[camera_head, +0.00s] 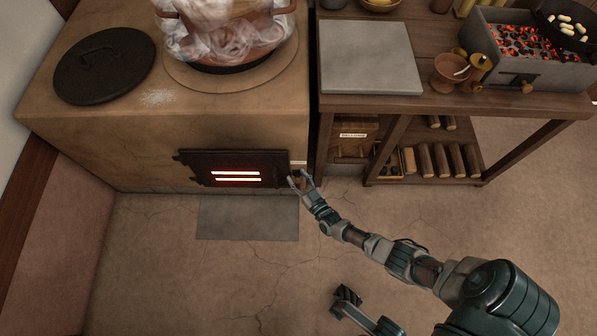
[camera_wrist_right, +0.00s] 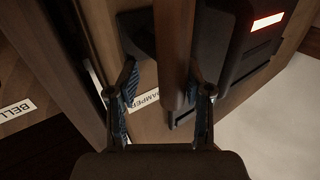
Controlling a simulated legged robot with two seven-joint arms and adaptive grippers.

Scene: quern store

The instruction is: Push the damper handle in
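The damper handle (camera_wrist_right: 172,50) is a brown wooden bar in the right wrist view, in front of a white label (camera_wrist_right: 146,98) reading DAMPER, partly hidden. My right gripper (camera_wrist_right: 163,100) is open, with one finger on each side of the handle. There is a gap on the left; the right finger looks close to the handle, but I cannot tell if it touches. In the head view my right gripper (camera_head: 301,181) is at the stove's front right corner, beside the fire door; the handle is hard to make out there. My left gripper (camera_head: 347,295) seems to show only partly, low down.
The black fire door (camera_head: 235,155) with glowing slots is left of the right gripper. A steaming pot (camera_head: 225,30) and a black lid (camera_head: 104,66) are on the stove (camera_head: 150,150). A wooden bench (camera_head: 440,103) stands right.

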